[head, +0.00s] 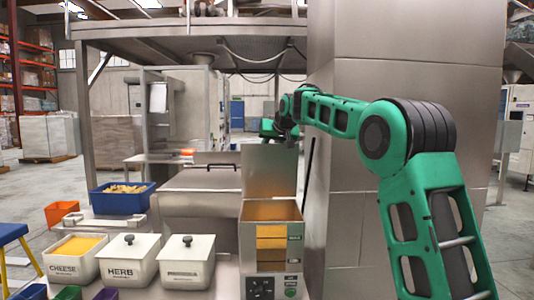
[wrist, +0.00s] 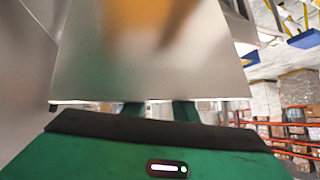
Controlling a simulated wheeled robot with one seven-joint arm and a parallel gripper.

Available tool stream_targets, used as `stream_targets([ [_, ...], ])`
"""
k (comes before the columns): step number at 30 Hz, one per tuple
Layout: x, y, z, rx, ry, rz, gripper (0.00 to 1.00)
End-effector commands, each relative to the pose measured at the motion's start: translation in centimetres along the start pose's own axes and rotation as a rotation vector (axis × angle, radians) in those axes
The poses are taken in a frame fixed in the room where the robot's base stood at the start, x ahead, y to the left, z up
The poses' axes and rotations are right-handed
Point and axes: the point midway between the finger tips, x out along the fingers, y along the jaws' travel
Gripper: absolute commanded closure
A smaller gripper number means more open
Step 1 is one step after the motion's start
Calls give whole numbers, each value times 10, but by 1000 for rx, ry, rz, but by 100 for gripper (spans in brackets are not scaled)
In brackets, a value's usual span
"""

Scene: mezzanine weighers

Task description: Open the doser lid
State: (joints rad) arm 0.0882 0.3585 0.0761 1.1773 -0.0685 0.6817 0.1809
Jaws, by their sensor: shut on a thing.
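The doser (head: 247,237) is a steel box with dials at its lower front and amber compartments inside. Its steel lid (head: 270,170) stands up roughly vertical at the back of the box, so the top is open. My gripper (head: 278,133) is at the upper edge of the lid, partly hidden by my own arm links. In the wrist view the lid (wrist: 150,55) fills the middle as a shiny panel with a blurred amber reflection. My green fingers (wrist: 160,110) meet its edge and are shut on it.
Left of the doser are white bins labelled CHEESE (head: 74,262) and HERB (head: 130,262), and a third lidded white bin (head: 188,264). A blue crate (head: 122,200) stands behind them. A broad steel column (head: 345,210) rises close on the right of the doser.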

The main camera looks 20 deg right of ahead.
Motion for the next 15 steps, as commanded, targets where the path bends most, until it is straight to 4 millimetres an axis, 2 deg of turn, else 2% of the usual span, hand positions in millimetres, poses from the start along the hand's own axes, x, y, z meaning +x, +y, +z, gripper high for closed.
stream_targets([
  [1, 10, 14, 11, 11, -27, 22, 100],
  [3, 10, 14, 11, 12, -27, 22, 100],
  [4, 10, 14, 11, 11, -27, 22, 67],
  [6, 10, 14, 11, 11, -27, 21, 54],
  [9, 9, 12, 11, 9, -26, 18, 54],
  [10, -11, 15, 11, 13, -16, 23, 54],
  [15, -17, 14, 5, 12, -9, 20, 54],
])
